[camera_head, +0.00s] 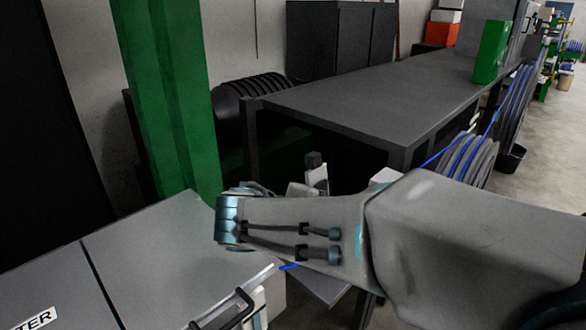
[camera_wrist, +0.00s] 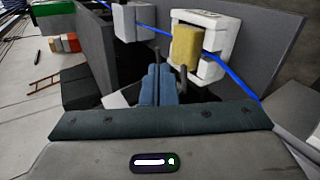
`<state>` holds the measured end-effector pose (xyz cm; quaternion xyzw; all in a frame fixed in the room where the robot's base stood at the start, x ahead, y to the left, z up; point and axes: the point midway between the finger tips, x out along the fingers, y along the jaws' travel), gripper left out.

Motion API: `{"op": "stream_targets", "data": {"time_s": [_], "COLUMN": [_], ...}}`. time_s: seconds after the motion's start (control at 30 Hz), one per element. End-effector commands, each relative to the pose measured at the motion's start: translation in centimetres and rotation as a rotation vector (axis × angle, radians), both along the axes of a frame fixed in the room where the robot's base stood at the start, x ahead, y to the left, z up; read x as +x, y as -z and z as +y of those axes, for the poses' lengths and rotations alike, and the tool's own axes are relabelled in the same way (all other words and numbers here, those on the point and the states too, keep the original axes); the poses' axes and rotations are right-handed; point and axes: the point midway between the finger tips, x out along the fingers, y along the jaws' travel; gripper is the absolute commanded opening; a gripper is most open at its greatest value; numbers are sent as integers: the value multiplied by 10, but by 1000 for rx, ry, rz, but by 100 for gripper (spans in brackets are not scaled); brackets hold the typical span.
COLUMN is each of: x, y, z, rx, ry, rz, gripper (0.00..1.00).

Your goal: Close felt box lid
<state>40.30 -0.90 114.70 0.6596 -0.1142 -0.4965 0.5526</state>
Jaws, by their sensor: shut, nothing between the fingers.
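The felt box (camera_wrist: 226,38) is a white housing at the upper right of the wrist view. A yellow felt block (camera_wrist: 186,45) sits at its front, and the blue cable (camera_wrist: 238,80) runs through it. I cannot tell the lid clearly from the housing, but the felt is exposed. My gripper (camera_wrist: 157,68) is shut and empty, with its blue-grey fingers below and left of the felt and apart from it in the picture. In the head view my arm hides the gripper and most of the felt box area.
A second white block (camera_wrist: 132,22) stands left of the felt box on the cable line. In the head view, a dark table (camera_head: 380,95) stands behind my arm, a green post (camera_head: 170,90) at left and a grey cabinet (camera_head: 150,265) at lower left. Cable reels (camera_head: 474,160) stand at right.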

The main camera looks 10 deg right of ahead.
Motion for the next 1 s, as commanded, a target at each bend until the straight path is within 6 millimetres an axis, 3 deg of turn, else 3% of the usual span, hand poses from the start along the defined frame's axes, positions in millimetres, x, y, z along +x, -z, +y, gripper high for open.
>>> {"op": "stream_targets", "data": {"time_s": [0.2,0.3,0.47,0.67,1.0], "x": [46,57,65,79,135], "y": [-29,-42,-53,-57,-54], "z": [56,79,101,95,52], "rx": [-255,-325,-382,-394,-395], "ry": [-197,-261,-316,-324,-322], "rz": [-170,-239,-305,-317,-314], "gripper": [0,0,0,0,0]}}
